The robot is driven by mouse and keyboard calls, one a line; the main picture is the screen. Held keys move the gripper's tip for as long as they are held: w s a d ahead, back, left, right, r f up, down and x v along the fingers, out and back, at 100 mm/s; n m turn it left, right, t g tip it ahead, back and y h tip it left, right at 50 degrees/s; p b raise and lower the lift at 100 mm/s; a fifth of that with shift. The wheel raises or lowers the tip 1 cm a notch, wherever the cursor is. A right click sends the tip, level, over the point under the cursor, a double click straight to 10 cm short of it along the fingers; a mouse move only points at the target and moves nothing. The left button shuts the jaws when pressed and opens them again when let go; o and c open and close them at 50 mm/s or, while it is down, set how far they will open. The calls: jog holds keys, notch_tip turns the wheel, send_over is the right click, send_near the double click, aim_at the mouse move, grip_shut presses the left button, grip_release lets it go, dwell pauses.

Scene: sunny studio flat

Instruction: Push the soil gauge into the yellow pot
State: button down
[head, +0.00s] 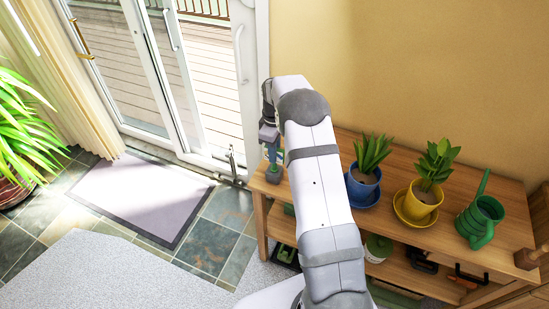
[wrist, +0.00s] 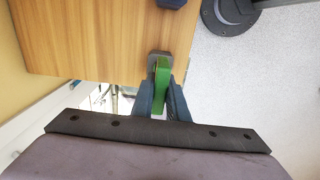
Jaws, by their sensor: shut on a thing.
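My gripper (head: 271,150) is over the left end of the wooden bench, well left of the pots. In the wrist view its two dark fingers (wrist: 162,103) are shut on a slim green thing, which I take to be the soil gauge (wrist: 161,77). A small grey-brown block (wrist: 158,54) shows at the gauge's far end; I cannot tell whether the gauge stands in it. The yellow pot (head: 424,196) holds soil and a leafy plant, and stands upright in a yellow saucer (head: 404,211) right of the blue pot.
The blue pot (head: 362,186) with a spiky plant stands between my arm and the yellow pot. A green watering can (head: 481,222) stands to the right. Bare bench top (head: 385,152) shows behind the pots. A lower shelf holds several things. The wall is behind.

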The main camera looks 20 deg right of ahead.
jog(key=shift+r+p, duration=2.35)
jog(key=shift+r, duration=1.05)
jog(key=shift+s+d+r, duration=0.1)
jog(key=shift+s+d, duration=0.05)
jog(key=s+d+r+p, duration=0.1)
jog(key=s+d+r, duration=0.1)
jog(key=s+d, duration=0.9)
jog(key=s+d+r+p, duration=0.1)
jog(key=s+d+r, duration=0.2)
jog(key=s+d, duration=0.8)
jog(key=s+d+r+p, duration=0.1)
jog(key=s+d+r, duration=0.2)
jog(key=s+d, duration=0.8)
jog(key=d, duration=0.4)
jog(key=shift+p, duration=0.4)
notch_tip(320, 180, down, 6)
jog(key=b, duration=0.3)
